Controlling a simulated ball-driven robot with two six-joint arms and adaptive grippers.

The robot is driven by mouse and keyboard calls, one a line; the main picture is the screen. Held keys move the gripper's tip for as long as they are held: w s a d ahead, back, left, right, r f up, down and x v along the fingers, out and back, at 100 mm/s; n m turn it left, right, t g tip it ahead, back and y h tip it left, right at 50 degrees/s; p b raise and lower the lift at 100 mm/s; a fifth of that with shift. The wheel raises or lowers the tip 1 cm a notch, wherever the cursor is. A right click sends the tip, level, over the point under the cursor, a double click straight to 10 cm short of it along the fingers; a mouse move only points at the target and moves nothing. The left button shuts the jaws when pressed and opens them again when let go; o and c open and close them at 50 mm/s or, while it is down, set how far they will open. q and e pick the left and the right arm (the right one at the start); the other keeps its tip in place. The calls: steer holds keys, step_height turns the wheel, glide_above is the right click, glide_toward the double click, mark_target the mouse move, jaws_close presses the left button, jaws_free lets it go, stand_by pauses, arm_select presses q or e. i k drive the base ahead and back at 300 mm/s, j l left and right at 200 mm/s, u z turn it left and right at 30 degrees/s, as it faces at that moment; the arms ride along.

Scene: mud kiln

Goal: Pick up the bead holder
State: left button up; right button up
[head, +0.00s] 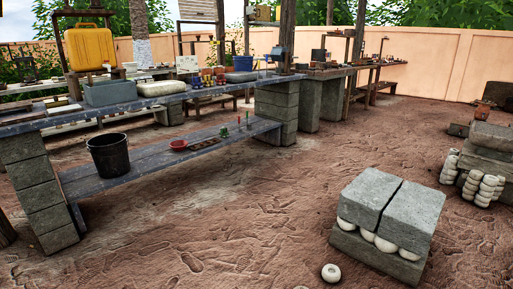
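I cannot tell for certain which thing is the bead holder. A small dark, flat holder-like piece (205,145) lies on the low grey bench, between a red bowl (179,145) and several small upright green and red items (239,123). It is too small in the picture to show beads on it. Neither of my grippers shows in the head view.
A black bucket (109,155) stands on the low bench (150,163). A crowded upper table (150,101) rests on block piers. The muddy ground between is open.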

mark_target(220, 79)
steer(key=i+j+u, duration=0.15)
steer(key=i+u, duration=0.3)
steer(key=i, duration=0.35)
steer(key=i+l+u, duration=0.15)
steer(key=i+u, duration=0.25)
steer(key=i, duration=0.4)
steer(key=i+z, duration=0.2)
steer(key=i, duration=0.85)
steer(key=i+z, duration=0.2)
steer(key=i, duration=0.9)
